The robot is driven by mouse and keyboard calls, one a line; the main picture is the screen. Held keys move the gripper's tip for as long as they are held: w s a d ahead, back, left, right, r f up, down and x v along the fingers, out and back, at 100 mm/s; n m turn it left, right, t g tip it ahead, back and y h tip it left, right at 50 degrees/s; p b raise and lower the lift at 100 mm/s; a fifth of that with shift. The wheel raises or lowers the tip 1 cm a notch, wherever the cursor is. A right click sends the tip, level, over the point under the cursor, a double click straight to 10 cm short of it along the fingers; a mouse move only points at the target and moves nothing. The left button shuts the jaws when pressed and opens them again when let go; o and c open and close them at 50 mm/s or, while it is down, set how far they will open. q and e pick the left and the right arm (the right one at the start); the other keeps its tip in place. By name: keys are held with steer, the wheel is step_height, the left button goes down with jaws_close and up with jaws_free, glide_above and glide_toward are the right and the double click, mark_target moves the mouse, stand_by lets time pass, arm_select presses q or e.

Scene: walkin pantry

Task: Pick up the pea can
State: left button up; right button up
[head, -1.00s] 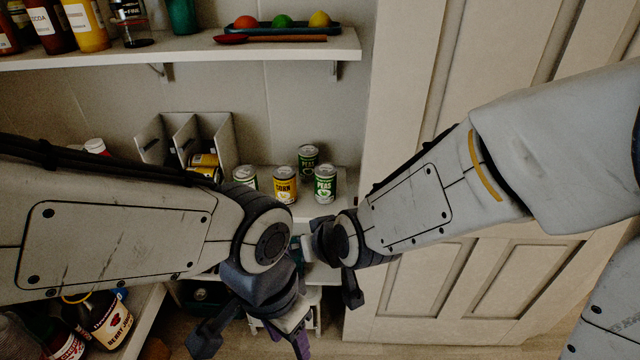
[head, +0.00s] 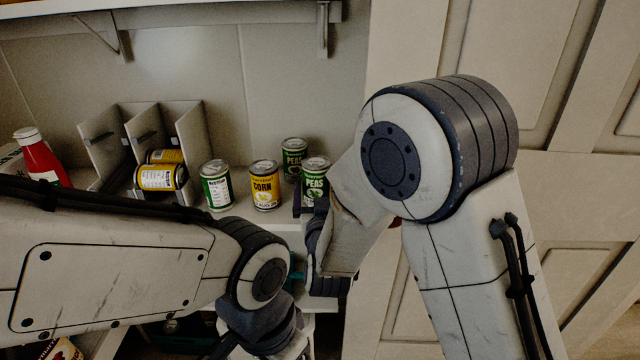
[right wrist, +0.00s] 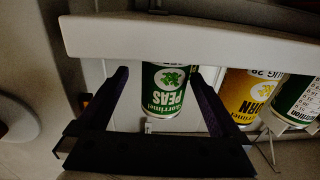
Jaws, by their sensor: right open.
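A green pea can (head: 315,172) stands upright at the front of the shelf. A second pea can (head: 293,157) stands behind it to the left. My right gripper (head: 308,202) is at the front can, its fingers partly hidden by my arm. In the right wrist view, which is upside down, the pea can (right wrist: 168,92) lies between the two open fingers of my right gripper (right wrist: 160,78), with gaps showing. My left gripper's wrist (head: 258,318) is low in the head view; its fingertips are cut off or unclear.
A yellow corn can (head: 264,185) and a green-and-white can (head: 216,186) stand left of the front pea can. A divided rack (head: 107,160) holds yellow cans lying down. A red bottle (head: 40,160) is at the far left. The shelf edge (right wrist: 190,37) is close to my right fingers.

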steer(key=shift+w+a, duration=0.25)
steer(key=shift+w, duration=0.4)
steer(key=w, duration=0.3)
steer(key=w+b, duration=0.1)
steer(key=shift+w+a, duration=0.2)
steer(key=shift+a, duration=0.1)
steer(key=c, duration=1.5)
jaws_close()
steer(key=shift+r, duration=0.1)
